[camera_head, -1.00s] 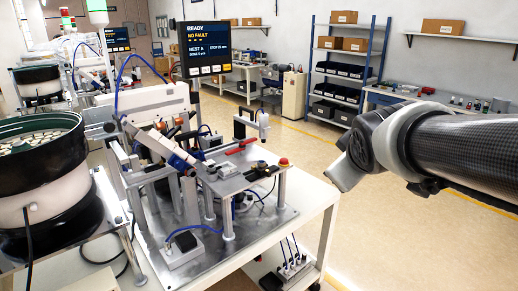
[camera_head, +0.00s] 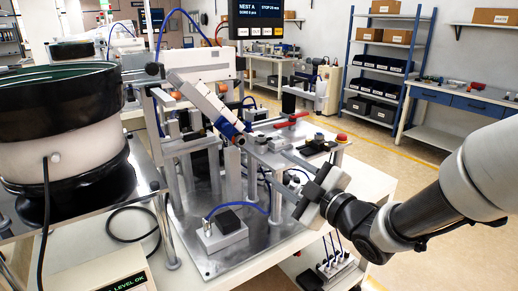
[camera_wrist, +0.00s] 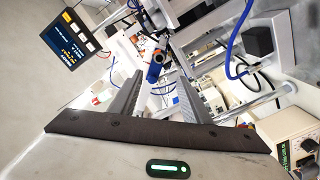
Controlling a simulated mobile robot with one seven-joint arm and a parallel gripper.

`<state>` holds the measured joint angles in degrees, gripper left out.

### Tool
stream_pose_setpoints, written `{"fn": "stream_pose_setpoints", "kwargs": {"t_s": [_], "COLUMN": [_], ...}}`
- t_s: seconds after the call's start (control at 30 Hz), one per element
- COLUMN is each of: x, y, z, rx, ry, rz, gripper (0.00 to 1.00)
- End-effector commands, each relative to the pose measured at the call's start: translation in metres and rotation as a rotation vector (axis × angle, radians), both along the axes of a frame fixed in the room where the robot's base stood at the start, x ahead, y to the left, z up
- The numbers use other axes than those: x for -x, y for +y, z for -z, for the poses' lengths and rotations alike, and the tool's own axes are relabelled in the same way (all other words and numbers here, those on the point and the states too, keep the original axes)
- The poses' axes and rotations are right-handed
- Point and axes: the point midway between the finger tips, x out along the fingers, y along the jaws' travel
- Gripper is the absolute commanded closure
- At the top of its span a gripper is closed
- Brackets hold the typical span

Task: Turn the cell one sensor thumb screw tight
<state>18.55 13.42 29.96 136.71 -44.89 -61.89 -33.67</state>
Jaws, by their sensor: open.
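My gripper (camera_head: 272,166) is at the front right of the near cell in the head view, its fingers pointing left towards the fixture. In the wrist view my gripper (camera_wrist: 160,78) is open, its two fingers apart with nothing held between them. A blue cylindrical part (camera_wrist: 155,70) with a dark end shows beyond the fingertips, roughly between them. It seems to be the blue end (camera_head: 230,128) of the tilted track in the head view. I cannot make out the sensor thumb screw for certain at this size.
The black and white bowl feeder (camera_head: 60,130) stands at the left. A grey block with a black top (camera_head: 228,222) sits on the metal base plate. A red button (camera_head: 341,137) is on the fixture's right. The screen (camera_head: 258,18) stands behind. Floor at right is open.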

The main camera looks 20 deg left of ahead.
Motion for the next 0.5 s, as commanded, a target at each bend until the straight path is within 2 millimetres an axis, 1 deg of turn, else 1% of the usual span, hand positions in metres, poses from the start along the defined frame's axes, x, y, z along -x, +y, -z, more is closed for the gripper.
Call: {"fn": "stream_pose_setpoints", "kwargs": {"t_s": [0.17, 0.5], "x": [-0.012, -0.06], "y": [0.017, 0.073], "z": [0.0, 0.0], "rx": [-0.004, -0.004], "ry": [-0.002, -0.001], "rz": [-0.005, -0.004], "gripper": [0.57, 0.57]}}
